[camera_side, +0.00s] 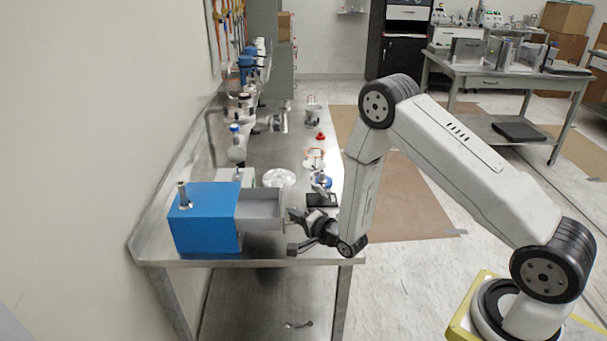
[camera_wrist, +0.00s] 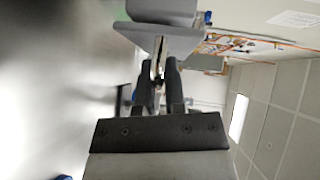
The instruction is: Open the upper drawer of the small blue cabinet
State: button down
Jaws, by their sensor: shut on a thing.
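The small blue cabinet (camera_side: 208,228) stands on the metal table's near left end. Its grey upper drawer (camera_side: 262,212) is pulled out to the right, and its open inside shows. My gripper (camera_side: 294,216) is at the drawer's front face. In the wrist view, the fingers of my gripper (camera_wrist: 158,80) are closed together at the grey drawer front (camera_wrist: 160,38), on its handle. The handle is small and mostly hidden between the fingers. The lower part of the cabinet shows no open drawer.
The metal table (camera_side: 195,250) runs away to the back with lab ware along it. A small device with a dark base (camera_side: 320,200) stands just behind my gripper. A white round dish (camera_side: 279,178) lies behind the drawer. A small silver item (camera_side: 184,196) stands on the cabinet.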

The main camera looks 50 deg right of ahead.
jog(key=shift+s+d, duration=0.15)
jog(key=shift+d, duration=0.05)
jog(key=c, duration=1)
grip_release()
jog(key=shift+s, duration=0.1)
jog(key=s+r, duration=0.1)
jog(key=s, duration=0.6)
jog(key=shift+s+r, duration=0.15)
jog(key=shift+s, duration=0.1)
jog(key=shift+a, duration=0.1)
